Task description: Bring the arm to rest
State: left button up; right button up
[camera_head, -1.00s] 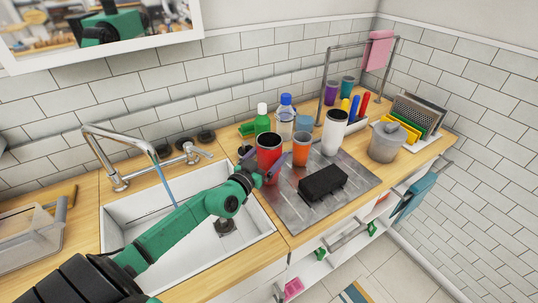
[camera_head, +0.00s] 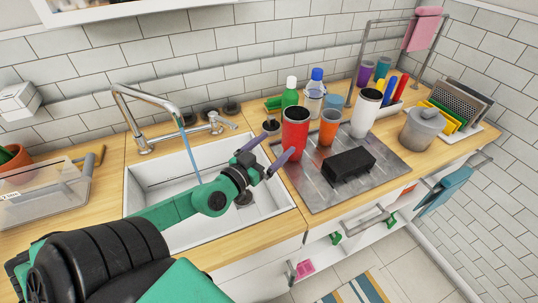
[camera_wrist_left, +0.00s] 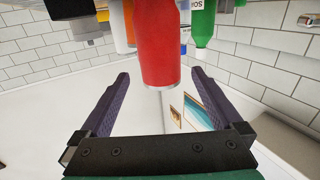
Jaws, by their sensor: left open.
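My left arm comes in from the left over the sink. My left gripper (camera_head: 271,148) is open and empty, its purple fingers spread and pointing towards the red cup (camera_head: 295,130). The red cup stands upright on the grey metal drainboard (camera_head: 312,195), just beyond the fingertips. In the left wrist view the red cup (camera_wrist_left: 158,45) shows ahead, beyond the gap between the two fingers of the gripper (camera_wrist_left: 160,75), with nothing held. My right gripper is not in view.
The white sink (camera_head: 170,170) lies below my arm, with a tap (camera_head: 140,110) behind it. An orange cup (camera_head: 329,127), a white cup (camera_head: 365,112), a green bottle (camera_head: 290,95) and a black block (camera_head: 348,164) stand near the red cup. A clear bin (camera_head: 45,190) is at left.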

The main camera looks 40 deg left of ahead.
pick_arm(q)
jog(key=shift+s, duration=0.9)
jog(key=shift+r, duration=0.15)
